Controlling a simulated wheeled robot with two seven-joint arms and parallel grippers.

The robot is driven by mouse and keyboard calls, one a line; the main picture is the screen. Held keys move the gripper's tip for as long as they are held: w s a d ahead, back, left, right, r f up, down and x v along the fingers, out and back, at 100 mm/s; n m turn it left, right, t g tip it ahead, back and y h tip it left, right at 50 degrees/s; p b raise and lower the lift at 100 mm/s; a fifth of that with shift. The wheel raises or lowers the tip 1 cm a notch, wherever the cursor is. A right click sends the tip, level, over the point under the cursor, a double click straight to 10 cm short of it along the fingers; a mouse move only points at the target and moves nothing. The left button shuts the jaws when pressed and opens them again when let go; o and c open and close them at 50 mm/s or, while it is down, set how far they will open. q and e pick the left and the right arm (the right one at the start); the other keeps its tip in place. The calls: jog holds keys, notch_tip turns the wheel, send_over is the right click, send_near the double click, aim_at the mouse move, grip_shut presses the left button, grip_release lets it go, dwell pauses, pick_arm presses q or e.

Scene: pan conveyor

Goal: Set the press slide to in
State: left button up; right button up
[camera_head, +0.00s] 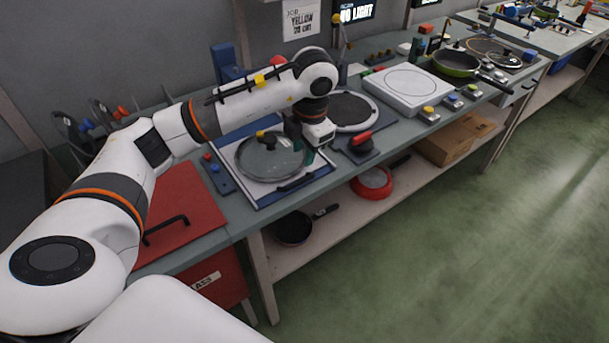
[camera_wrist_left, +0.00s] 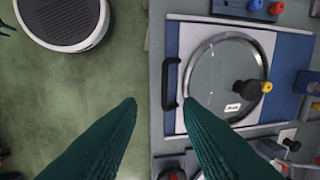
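The press slide (camera_head: 258,188) is a white plate with blue edging, lying near the bench's front edge; it also shows in the left wrist view (camera_wrist_left: 184,120). A glass lid (camera_head: 268,160) with a dark and yellow knob lies on it. The slide's black handle (camera_head: 296,183) is on its front side, and shows upright in the left wrist view (camera_wrist_left: 166,84). My left gripper (camera_wrist_left: 158,103) is open and empty, with its dark green fingertips apart near the handle's lower end in that view. I cannot tell whether they touch it. My right gripper is not in view.
A blue column (camera_head: 223,62) stands behind the slide. A small blue block with knobs (camera_head: 217,173) is left of it, and a red lid with a black handle (camera_head: 178,212) further left. A red-handled object (camera_head: 362,140) and a round dark plate (camera_head: 352,110) are right.

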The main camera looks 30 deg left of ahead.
aim_at(296, 183)
pick_arm(q)
jog(key=a+f, duration=0.1)
jog(key=f, duration=0.2)
jog(key=f+p, duration=0.1)
jog(key=f, duration=0.3)
jog(key=a+f+p, duration=0.1)
jog(key=f, duration=0.3)
jog(key=shift+w+a+f, duration=0.2)
jog(key=shift+w+a, duration=0.1)
jog(key=shift+w, duration=0.05)
jog(key=shift+c, duration=0.2)
grip_shut()
